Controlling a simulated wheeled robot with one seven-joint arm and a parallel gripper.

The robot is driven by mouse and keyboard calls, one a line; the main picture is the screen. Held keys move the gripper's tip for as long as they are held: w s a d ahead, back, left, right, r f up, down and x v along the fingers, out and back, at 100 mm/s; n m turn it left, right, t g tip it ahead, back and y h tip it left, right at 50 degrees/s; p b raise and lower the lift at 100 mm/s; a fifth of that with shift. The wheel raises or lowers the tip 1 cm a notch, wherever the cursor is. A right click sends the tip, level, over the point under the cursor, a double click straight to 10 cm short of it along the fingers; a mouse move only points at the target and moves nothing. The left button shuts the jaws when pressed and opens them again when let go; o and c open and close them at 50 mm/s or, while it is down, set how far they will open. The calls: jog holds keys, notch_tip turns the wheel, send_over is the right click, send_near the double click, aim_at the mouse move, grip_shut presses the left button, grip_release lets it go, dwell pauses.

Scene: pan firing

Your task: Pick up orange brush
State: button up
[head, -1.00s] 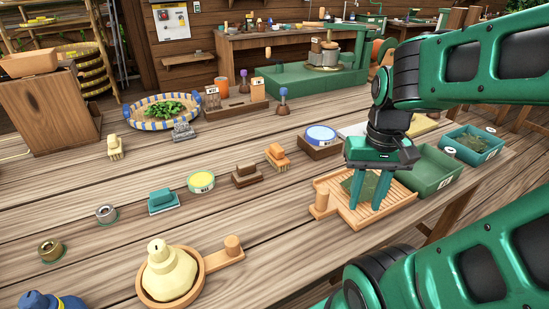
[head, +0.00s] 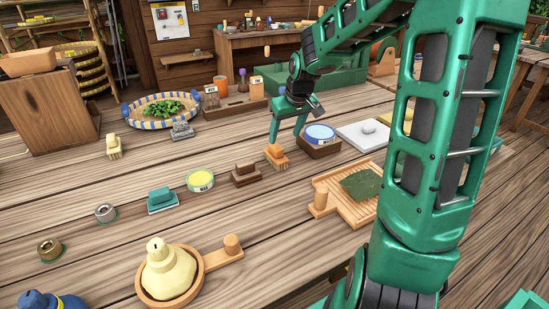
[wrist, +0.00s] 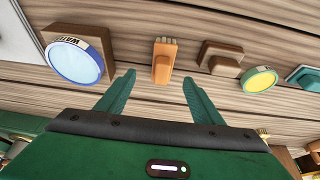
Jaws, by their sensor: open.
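The orange brush (head: 277,157) lies on the wooden table near its middle, between a brown block and a blue-topped dish. In the wrist view the orange brush (wrist: 164,61) shows just beyond and between my two fingertips, with its pale bristles pointing away from my gripper. My gripper (head: 287,134) is open and empty, just behind the brush in the head view. Its green fingers (wrist: 158,87) are spread wide in the wrist view, and neither visibly touches the brush.
A blue-topped dish on a wooden block (head: 320,137) stands close right of the brush. A brown block (head: 245,175) and a yellow-topped tin (head: 200,181) stand to the left. A slatted wooden tray (head: 330,196) holds a green sheet. Bare table lies in front of the brush.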

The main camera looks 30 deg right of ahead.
aim_at(275, 145)
jog(key=shift+w+a+r+x, duration=0.1)
jog(key=shift+w+x, duration=0.1)
jog(key=shift+x, duration=1.65)
jog(key=shift+w+a+r+x, duration=0.15)
jog(key=shift+w+x, duration=0.1)
jog(key=shift+x, duration=1.65)
jog(key=shift+w+a+x, duration=0.1)
jog(key=shift+w+x, duration=0.1)
jog(key=shift+x, duration=1.65)
grip_shut()
jog(key=shift+r, duration=0.2)
notch_tip(275, 145, up, 4)
jog(key=shift+a+r, duration=0.1)
jog(key=shift+r, duration=0.05)
jog(key=a+r, duration=0.6)
jog(key=a, duration=0.5)
jog(key=shift+s+a+r, duration=0.2)
jog(key=shift+s+a, duration=0.05)
jog(key=shift+s, duration=0.15)
